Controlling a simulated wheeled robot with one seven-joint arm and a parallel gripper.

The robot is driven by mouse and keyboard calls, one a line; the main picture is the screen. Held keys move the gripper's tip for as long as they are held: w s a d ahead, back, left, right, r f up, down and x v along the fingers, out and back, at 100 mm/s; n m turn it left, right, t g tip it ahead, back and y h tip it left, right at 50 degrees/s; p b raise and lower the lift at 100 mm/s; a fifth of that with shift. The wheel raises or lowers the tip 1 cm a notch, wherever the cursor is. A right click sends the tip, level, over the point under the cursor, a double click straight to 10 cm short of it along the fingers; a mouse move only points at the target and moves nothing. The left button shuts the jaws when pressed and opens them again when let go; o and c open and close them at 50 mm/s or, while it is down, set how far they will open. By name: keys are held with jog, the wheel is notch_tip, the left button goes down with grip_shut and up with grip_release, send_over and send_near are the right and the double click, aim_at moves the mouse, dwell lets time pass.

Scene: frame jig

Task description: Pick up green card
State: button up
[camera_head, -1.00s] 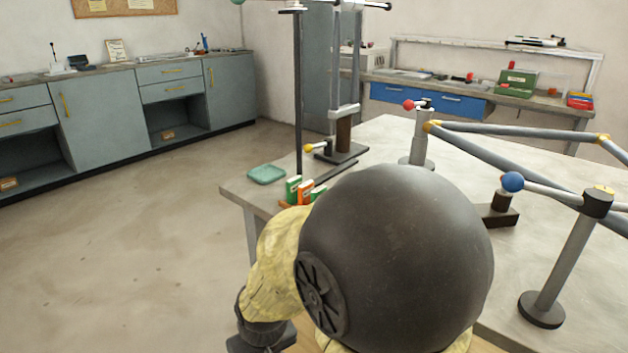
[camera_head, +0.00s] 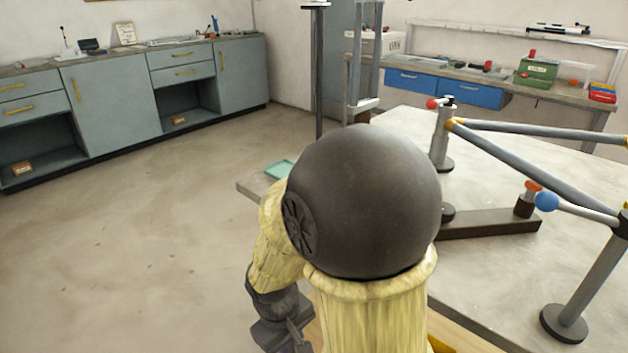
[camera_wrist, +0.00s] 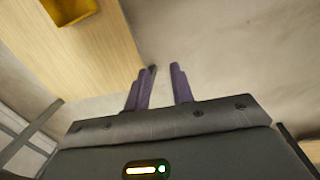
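No green card shows in the current views; the rear corner of the table (camera_head: 255,187), where small green and orange upright cards stood earlier, is now mostly hidden behind my arm. My gripper (camera_wrist: 160,82) shows in the wrist view with its two purple fingers apart and nothing visible held between them. It points at bare floor. In the head view my gripper hangs low at the bottom, left of the table, and its fingers are mostly cut off.
A teal tray (camera_head: 279,168) lies at the table's far left corner, partly hidden. On the table stand a grey bar frame (camera_head: 520,137), a blue-ball rod (camera_head: 546,201) and a dark bar (camera_head: 490,224). A wooden board (camera_wrist: 95,50) with a yellow container (camera_wrist: 72,8) shows in the wrist view.

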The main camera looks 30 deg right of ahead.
jog(key=w+d+r+n+g+h+p, duration=0.1)
jog(key=w+d+r+n+h+p, duration=0.1)
jog(key=r+n+h+p, duration=0.3)
jog(key=w+d+r+n+g+h+p, duration=0.1)
jog(key=w+d+r+n+h+p, duration=0.1)
jog(key=r+n+h+p, duration=0.3)
jog(key=w+a+r+n+t+h+p, duration=0.2)
jog(key=w+r+n+t+h+p, duration=0.1)
jog(key=w+r+n+t+p, duration=0.1)
jog(key=w+a+r+n+t+h+p, duration=0.2)
jog(key=w+r+n+t+p, duration=0.1)
jog(key=w+r+n+t, duration=0.1)
jog(key=w+r, duration=0.1)
jog(key=w, duration=0.1)
jog(key=shift+w+a+r+n+h+p, duration=0.25)
jog(key=shift+w+n+h+p, duration=0.1)
jog(key=shift+w+n+h, duration=0.05)
jog(key=x, duration=1.2)
jog(key=shift+d, duration=0.1)
